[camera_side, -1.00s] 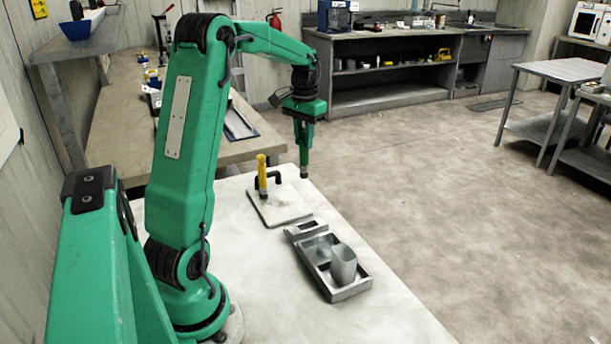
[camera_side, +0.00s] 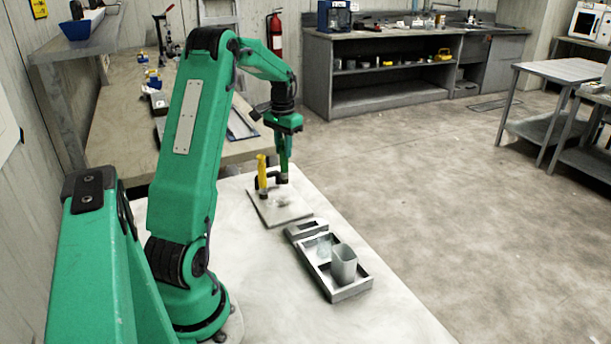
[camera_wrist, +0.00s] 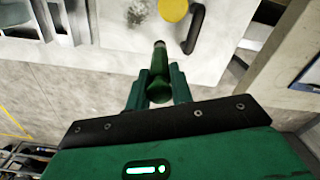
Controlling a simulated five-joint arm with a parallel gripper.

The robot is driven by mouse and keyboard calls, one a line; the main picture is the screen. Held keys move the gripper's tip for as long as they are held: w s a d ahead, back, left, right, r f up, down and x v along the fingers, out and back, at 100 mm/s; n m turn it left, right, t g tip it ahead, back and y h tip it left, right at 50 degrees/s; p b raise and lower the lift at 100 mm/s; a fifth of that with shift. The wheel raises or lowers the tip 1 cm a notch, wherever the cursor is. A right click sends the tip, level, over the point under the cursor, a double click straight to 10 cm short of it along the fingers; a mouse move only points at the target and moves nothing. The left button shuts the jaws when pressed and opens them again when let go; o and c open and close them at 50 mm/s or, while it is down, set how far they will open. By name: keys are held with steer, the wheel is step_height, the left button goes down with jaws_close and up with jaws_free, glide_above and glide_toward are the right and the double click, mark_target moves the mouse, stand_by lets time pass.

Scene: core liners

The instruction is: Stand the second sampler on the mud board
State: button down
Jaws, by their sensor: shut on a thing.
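My gripper (camera_side: 284,150) is shut on a green sampler (camera_side: 284,170), which hangs roughly upright with its dark tip down. The green sampler also shows between my fingers in the wrist view (camera_wrist: 158,75). The mud board (camera_side: 285,212) is a pale flat square with a dark patch. In the side view the tip appears near the board's far edge; whether it touches I cannot tell. A yellow sampler (camera_side: 261,175) stands upright on the board beside a black handle (camera_side: 270,181). The yellow top (camera_wrist: 173,9) and handle (camera_wrist: 195,30) show in the wrist view.
A small grey block (camera_side: 305,230) lies between tray and board. A cluttered workbench (camera_side: 185,152) stands behind.

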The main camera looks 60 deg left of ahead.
steer(key=shift+f, duration=1.75)
steer(key=c, duration=1.2)
jaws_free()
steer(key=shift+c, duration=0.2)
step_height(320, 180, up, 12)
